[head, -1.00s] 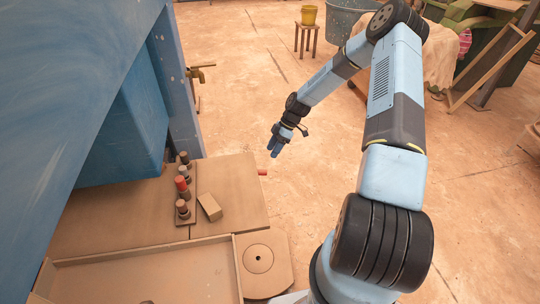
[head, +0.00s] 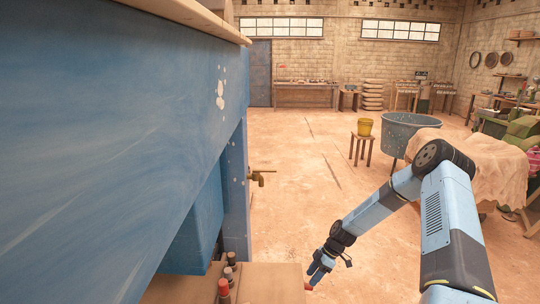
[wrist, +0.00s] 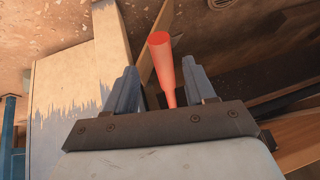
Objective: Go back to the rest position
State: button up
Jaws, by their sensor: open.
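My gripper (head: 316,273) is at the lower middle of the head view, just beyond the right edge of the tan tabletop (head: 268,280). It is open, with its two blue fingers apart in the wrist view (wrist: 160,75). A red tapered handle (wrist: 160,58) shows between the fingers in the wrist view, and they do not close on it. Its red end (head: 307,286) also shows by the table edge in the head view. I cannot tell how far the handle is from the fingers.
The big blue press frame (head: 120,130) fills the left, with a brass tap (head: 262,177) on it. Red and dark knobs (head: 224,288) stand on the tabletop. A stool with a yellow bucket (head: 364,127) and a grey tub (head: 405,130) stand farther off. Open floor (head: 300,190) lies between.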

jog(key=x, duration=0.6)
jog(key=shift+s+a+f, duration=0.1)
jog(key=shift+a+f, duration=0.15)
